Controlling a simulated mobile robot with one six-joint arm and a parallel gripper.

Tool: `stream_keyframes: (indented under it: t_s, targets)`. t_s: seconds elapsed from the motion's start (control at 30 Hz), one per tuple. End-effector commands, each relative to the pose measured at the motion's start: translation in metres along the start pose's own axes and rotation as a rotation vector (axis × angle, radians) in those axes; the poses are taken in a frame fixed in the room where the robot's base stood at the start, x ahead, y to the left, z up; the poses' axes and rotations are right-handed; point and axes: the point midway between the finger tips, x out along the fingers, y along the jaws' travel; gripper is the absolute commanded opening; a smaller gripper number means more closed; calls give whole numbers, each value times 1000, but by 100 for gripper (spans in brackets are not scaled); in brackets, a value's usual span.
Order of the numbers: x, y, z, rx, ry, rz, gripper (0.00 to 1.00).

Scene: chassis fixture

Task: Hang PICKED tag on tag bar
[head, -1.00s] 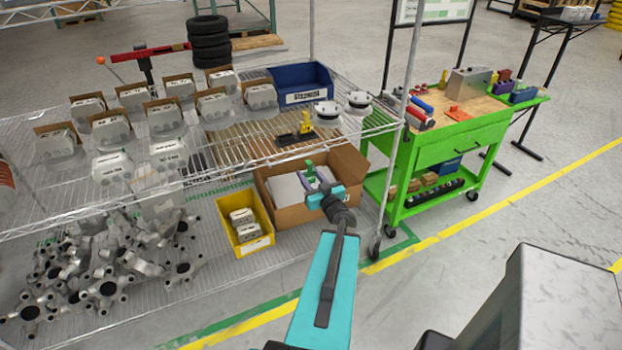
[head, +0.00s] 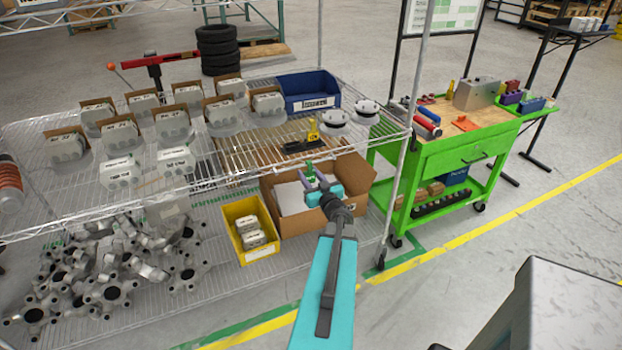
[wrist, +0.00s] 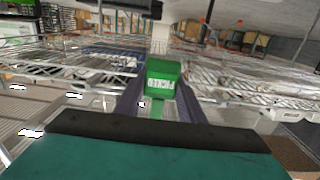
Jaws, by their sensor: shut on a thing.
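The green PICKED tag (wrist: 163,78) stands upright between my gripper's purple fingers in the wrist view, its white lettering facing the camera. It shows as a small green piece in the head view (head: 309,170). My gripper (head: 312,182) is shut on the tag, at the shelf's front edge, above an open cardboard box (head: 345,170). A black bar (wrist: 128,6) crosses the top of the wrist view, with a pale piece (wrist: 160,36) below it, behind the tag. I cannot tell whether this is the tag bar. The tag looks apart from the black bar.
A wire shelf (head: 40,165) holds several boxed parts, a blue bin (head: 312,97), two white round parts and a black-and-yellow item (head: 308,138). A yellow bin (head: 247,230) and metal castings lie below. A shelf post (head: 413,105) and green cart (head: 440,165) stand right.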

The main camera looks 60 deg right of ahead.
Motion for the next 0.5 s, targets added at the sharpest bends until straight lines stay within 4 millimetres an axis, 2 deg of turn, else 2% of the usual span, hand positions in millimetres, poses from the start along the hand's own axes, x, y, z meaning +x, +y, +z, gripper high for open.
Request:
stream_keyframes:
  t_s: [0.37,0.5]
  targets:
    - [21,0,0,0,1,-2,19]
    - [21,0,6,1,0,-1,19]
